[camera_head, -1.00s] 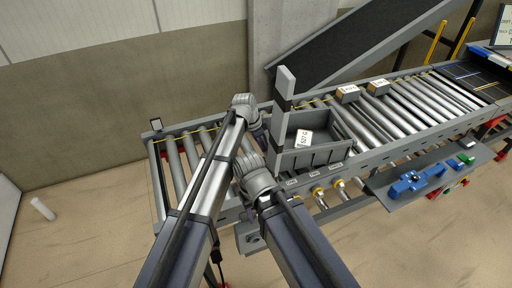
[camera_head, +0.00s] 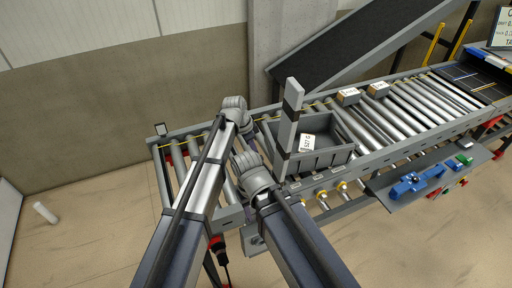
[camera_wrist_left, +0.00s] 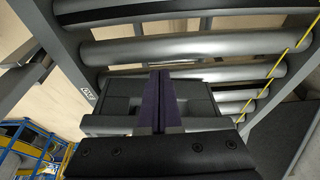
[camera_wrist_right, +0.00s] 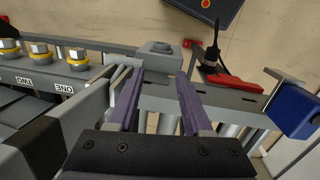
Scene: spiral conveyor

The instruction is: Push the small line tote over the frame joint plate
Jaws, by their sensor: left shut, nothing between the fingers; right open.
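The small line tote (camera_head: 325,158) is an open grey bin with a white label card (camera_head: 307,142) inside. It sits on the rollers at the middle of the conveyor in the head view. My left gripper (camera_wrist_left: 160,100) is shut and empty, over the rollers left of the tote. My right gripper (camera_wrist_right: 158,105) is open, its dark purple fingers apart above the near side rail, with nothing between them. I cannot pick out the frame joint plate with certainty.
A grey post with black bands (camera_head: 290,115) stands in front of the tote's left part. Two small boxes (camera_head: 348,96) lie on rollers farther right. A side shelf holds a blue tool (camera_head: 410,185). A dark inclined belt (camera_head: 365,45) rises behind. Rollers at the left end are bare.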

